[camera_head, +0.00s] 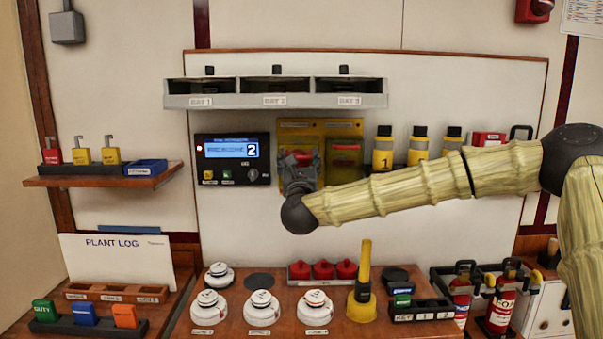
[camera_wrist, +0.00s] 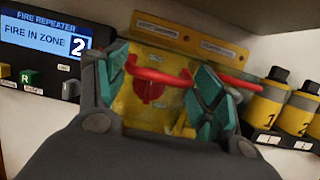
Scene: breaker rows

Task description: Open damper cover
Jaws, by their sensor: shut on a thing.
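A yellow damper panel (camera_head: 325,126) with two side-by-side units is mounted on the wall board; it also fills the middle of the wrist view (camera_wrist: 180,36). The right unit has a red bar (camera_head: 345,147) across its top. My gripper (camera_head: 302,160) is in front of the left unit and hides most of it. In the wrist view my gripper (camera_wrist: 160,82) has its teal fingers at either end of the left cover's red bar (camera_wrist: 165,77), shut on it. A red knob (camera_wrist: 150,93) shows below the bar, on the yellow left unit. I cannot tell whether the cover has lifted.
A fire repeater display (camera_head: 231,158) reading zone 2 is left of the panel. Yellow numbered canisters (camera_head: 383,150) stand to its right. A grey bay shelf (camera_head: 275,100) juts out above. Below, a wooden counter (camera_head: 235,312) holds white detectors, red items and a yellow torch-like object (camera_head: 362,290).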

